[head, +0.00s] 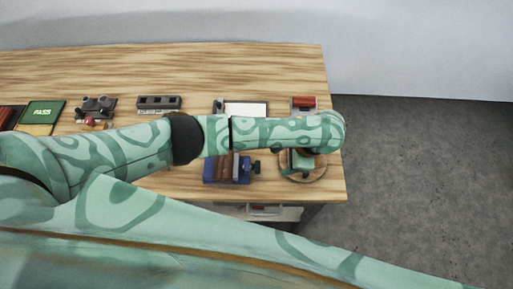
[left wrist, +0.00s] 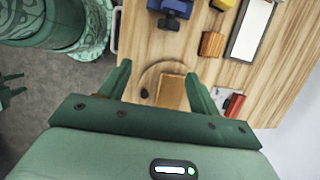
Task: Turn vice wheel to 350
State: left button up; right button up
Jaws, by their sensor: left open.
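The blue vice (head: 213,172) sits near the front edge of the bench, partly covered by my left arm. Its dark blue wheel (head: 255,167) sticks out on its right side. In the left wrist view the vice (left wrist: 176,8) is cut off at the top edge, with its wheel (left wrist: 168,23) facing the gripper. I cannot read any angle on the wheel. My left gripper (left wrist: 157,82) is open and empty, above a round wooden board (head: 316,174), to the right of the wheel in the head view. Green prongs at the wrist view's left edge may be my right gripper (left wrist: 12,88).
A white panel (head: 246,109), a red-topped block (head: 303,103), a dark slotted block (head: 159,102) and a green PASS sign (head: 42,113) stand further back. A drawer handle (head: 264,210) is below the front edge. The bench ends just right of the board.

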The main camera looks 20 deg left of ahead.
aim_at(259, 166)
pick_arm(q)
jog(key=shift+y, duration=0.6)
jog(key=b+x, duration=0.2)
jog(key=x, duration=0.3)
jog(key=a+b+x, duration=0.1)
jog(key=b+x, duration=0.2)
jog(key=x, duration=0.2)
jog(key=b+x, duration=0.3)
jog(key=x, duration=0.3)
jog(key=shift+w+a+r, duration=0.2)
jog(key=shift+r, duration=0.1)
pick_arm(e)
notch_tip(259, 166, down, 8)
jog(key=s+d, duration=0.1)
jog(key=shift+s+f, duration=0.25)
jog(key=shift+s, duration=0.1)
pick_arm(q)
jog(key=c, duration=1)
pick_arm(e)
jog(key=shift+d, duration=0.15)
